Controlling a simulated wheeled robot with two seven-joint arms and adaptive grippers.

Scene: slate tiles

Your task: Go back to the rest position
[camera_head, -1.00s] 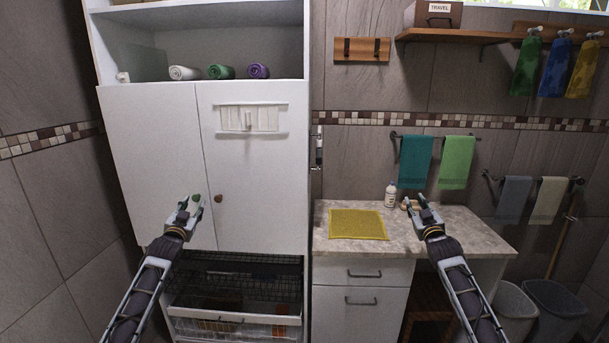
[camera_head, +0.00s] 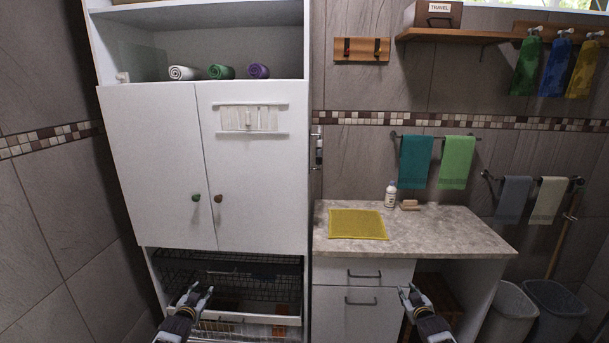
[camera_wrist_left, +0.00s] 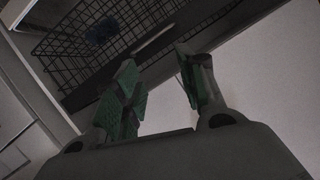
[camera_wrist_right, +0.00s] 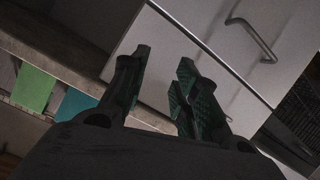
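My left gripper (camera_head: 197,292) is low in the head view, in front of the cabinet's wire baskets. Its green-padded fingers stand apart and empty in the left wrist view (camera_wrist_left: 158,80). My right gripper (camera_head: 411,291) is low in the head view, in front of the drawers under the counter. Its fingers are also apart with nothing between them in the right wrist view (camera_wrist_right: 163,75). Both grippers are clear of the cabinet doors and the countertop.
A tall white cabinet (camera_head: 262,170) with closed doors stands left. Wire baskets (camera_head: 230,272) are below it. A stone countertop (camera_head: 440,228) at right holds a yellow mat (camera_head: 357,224), a bottle (camera_head: 391,195) and a wooden brush (camera_head: 410,205). Bins (camera_head: 555,305) stand at far right.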

